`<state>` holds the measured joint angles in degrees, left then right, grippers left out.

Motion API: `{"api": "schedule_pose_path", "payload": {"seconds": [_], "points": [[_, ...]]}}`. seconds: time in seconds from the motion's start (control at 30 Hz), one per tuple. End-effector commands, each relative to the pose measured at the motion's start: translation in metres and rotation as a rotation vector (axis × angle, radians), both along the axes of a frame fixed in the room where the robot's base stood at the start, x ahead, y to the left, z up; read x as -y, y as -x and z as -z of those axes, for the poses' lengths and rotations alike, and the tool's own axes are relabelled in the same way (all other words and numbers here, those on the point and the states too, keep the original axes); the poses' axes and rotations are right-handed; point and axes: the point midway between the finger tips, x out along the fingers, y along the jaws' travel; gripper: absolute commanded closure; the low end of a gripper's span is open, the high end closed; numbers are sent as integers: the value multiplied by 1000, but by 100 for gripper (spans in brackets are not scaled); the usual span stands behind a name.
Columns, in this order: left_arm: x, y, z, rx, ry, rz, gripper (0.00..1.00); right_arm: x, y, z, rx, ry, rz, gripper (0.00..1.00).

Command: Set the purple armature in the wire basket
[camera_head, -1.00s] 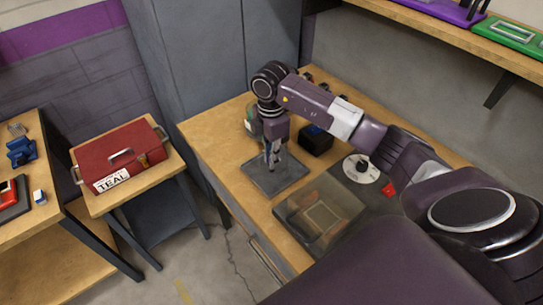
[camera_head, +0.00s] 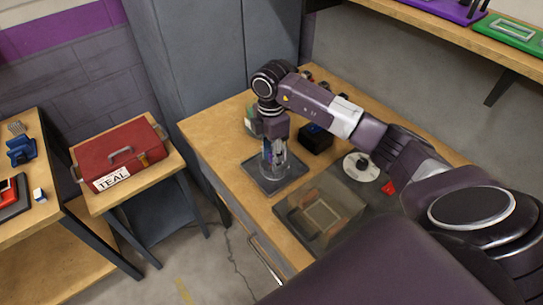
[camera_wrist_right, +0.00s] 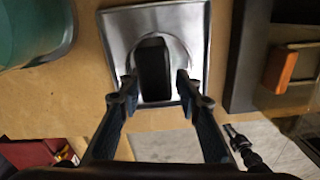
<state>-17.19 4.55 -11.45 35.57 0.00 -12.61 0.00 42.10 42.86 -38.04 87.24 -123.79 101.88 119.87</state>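My right gripper (camera_head: 273,165) points down over a grey square metal plate (camera_head: 252,173) near the bench's left side. In the right wrist view, its two fingers (camera_wrist_right: 155,82) are spread on either side of a dark upright piece (camera_wrist_right: 153,62). Gaps show between the piece and the fingertips. The piece stands over a raised round part of the plate, which also shows there (camera_wrist_right: 115,28). A clear round shape surrounds the fingers in the head view; I cannot tell what it is. I cannot clearly identify a purple armature or a wire basket. My left gripper is not in view.
A clear-topped box (camera_head: 345,200) stands right of the plate, and a black box (camera_head: 315,140) behind it. A green jar (camera_head: 250,122) is close behind the gripper. A white disc (camera_head: 361,168) lies farther right. A red toolbox (camera_head: 122,155) marked TEAL stands on a side table.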

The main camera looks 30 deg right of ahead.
Motion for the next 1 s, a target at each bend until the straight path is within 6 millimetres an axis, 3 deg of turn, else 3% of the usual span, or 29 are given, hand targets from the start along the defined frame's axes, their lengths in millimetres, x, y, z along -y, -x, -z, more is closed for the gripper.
{"api": "schedule_pose_path", "payload": {"seconds": [0.27, 0.37, 0.7, 1.0], "points": [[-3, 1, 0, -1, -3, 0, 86, 0, -1, -5, 1, -1, 0, 68], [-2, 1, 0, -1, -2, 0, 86, 0, -2, -19, 4, 0, 0, 68], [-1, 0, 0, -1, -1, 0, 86, 0, -3, -89, 5, -1, 0, 68], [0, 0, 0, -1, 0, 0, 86, 1, -3, -119, 1, 0, 0, 68]]}}
